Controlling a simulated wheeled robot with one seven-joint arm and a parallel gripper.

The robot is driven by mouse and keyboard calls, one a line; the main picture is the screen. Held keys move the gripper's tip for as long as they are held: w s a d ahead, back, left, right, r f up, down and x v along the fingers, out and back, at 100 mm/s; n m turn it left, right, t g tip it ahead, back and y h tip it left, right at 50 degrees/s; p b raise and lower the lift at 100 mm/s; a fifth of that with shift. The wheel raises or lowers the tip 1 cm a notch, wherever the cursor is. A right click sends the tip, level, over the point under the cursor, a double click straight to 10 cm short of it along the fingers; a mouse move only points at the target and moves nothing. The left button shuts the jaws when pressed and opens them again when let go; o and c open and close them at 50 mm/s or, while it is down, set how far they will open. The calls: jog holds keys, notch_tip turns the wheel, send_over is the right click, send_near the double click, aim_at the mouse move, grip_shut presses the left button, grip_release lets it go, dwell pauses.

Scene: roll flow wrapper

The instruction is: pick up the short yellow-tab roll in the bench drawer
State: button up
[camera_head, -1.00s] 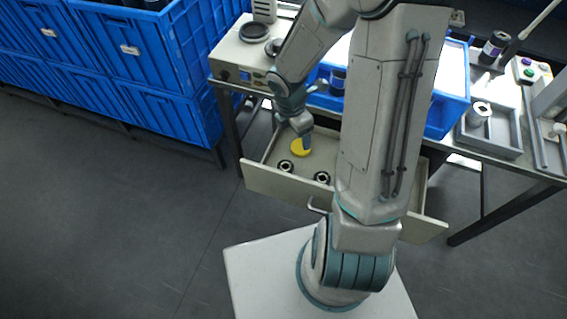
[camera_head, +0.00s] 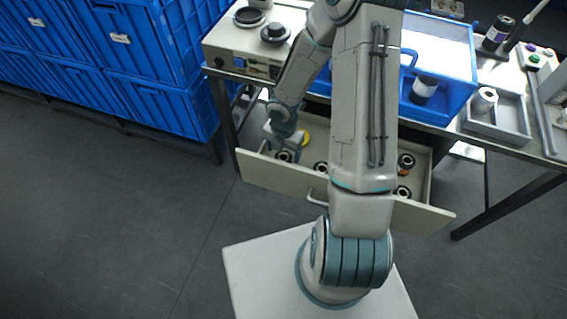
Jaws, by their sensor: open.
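The bench drawer (camera_head: 335,196) stands open below the bench. A dark roll with a pale core (camera_head: 284,156) lies at its left front, and a similar roll (camera_head: 320,168) lies to the right of that. Two more rolls, an upper one (camera_head: 405,160) and a lower one (camera_head: 402,192), lie at the right end, beyond my arm. A yellow round thing (camera_head: 305,138) lies at the back left, partly hidden by my gripper. My gripper (camera_head: 296,147) is open, low over the left part of the drawer, close to the left front roll. Contact cannot be told.
A blue bin (camera_head: 455,65) with a dark roll (camera_head: 424,88) stands on the bench. A grey tray (camera_head: 510,122) and a control box (camera_head: 250,45) flank it. Blue crates (camera_head: 160,100) stand at left. My arm hides the drawer's middle. The floor in front is clear.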

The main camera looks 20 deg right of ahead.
aim_at(284, 156)
jog(key=f, duration=0.1)
jog(key=f+b, duration=0.1)
jog(key=f, duration=0.1)
jog(key=f+b, duration=0.1)
jog(key=f, duration=0.1)
jog(key=shift+s+f, duration=0.1)
jog(key=shift+s, duration=0.15)
jog(key=shift+c, duration=0.3)
jog(key=c, duration=1.1)
